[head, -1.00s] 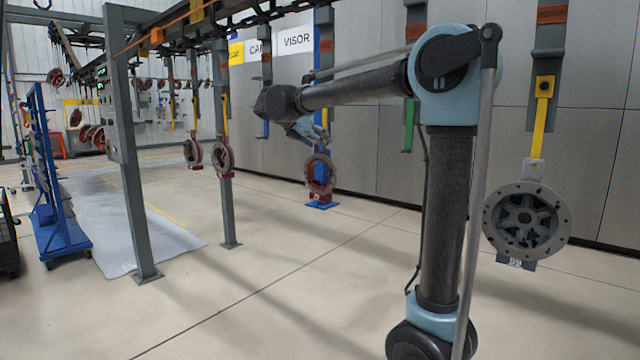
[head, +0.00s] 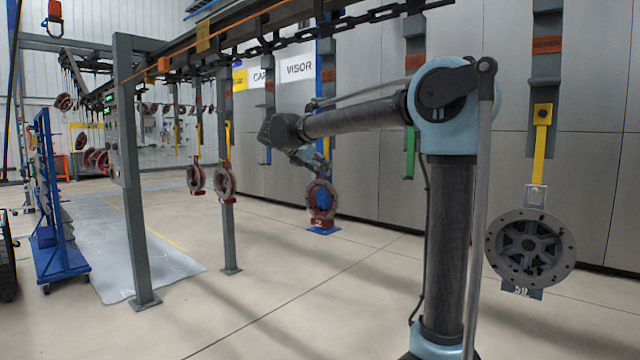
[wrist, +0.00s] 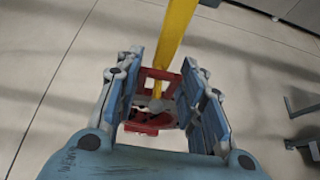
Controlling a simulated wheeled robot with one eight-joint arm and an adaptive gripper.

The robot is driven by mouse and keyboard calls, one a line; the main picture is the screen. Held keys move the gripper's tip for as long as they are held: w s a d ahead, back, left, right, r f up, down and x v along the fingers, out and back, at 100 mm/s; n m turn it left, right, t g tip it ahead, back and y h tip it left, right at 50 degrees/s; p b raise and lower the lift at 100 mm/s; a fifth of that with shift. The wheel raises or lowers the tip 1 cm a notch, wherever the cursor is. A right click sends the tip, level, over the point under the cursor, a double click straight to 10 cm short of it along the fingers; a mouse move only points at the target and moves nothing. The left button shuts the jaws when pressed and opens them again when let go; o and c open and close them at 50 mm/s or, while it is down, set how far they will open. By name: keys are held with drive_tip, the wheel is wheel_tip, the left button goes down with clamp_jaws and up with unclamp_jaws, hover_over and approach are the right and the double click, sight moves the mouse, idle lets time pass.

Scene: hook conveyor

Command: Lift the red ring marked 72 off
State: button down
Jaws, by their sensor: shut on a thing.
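A red ring (head: 320,217) hangs below my gripper (head: 318,160) in the head view, in front of a blue post. Its number is too small to read. In the wrist view, a red part (wrist: 150,122) lies between the two blue-grey fingers of my gripper (wrist: 158,100), and a yellow hook strap (wrist: 175,35) runs up from it. My gripper is shut on this red part. The fingers hide most of the ring in the wrist view, and whether it still sits on the hook cannot be told.
A grey ring marked 59 (head: 530,248) hangs on a yellow hook at the right. Two more reddish rings (head: 226,180) hang to the left, near a grey post (head: 128,170). An empty green hook (head: 410,152) hangs behind my arm. The overhead chain conveyor (head: 300,38) spans the top. The floor below is open.

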drive_tip(key=shift+r, duration=1.55)
drive_tip(key=shift+s+a+r, duration=0.1)
drive_tip(key=shift+s+a, duration=0.05)
drive_tip(key=s+a+f, duration=0.1)
drive_tip(key=s+a, duration=0.9)
drive_tip(key=s, duration=0.3)
drive_tip(key=shift+s+a+f, duration=0.35)
drive_tip(key=shift+s+a, duration=0.05)
drive_tip(key=shift+s, duration=0.1)
drive_tip(key=s+a, duration=0.4)
drive_tip(key=s, duration=0.1)
idle(0.4)
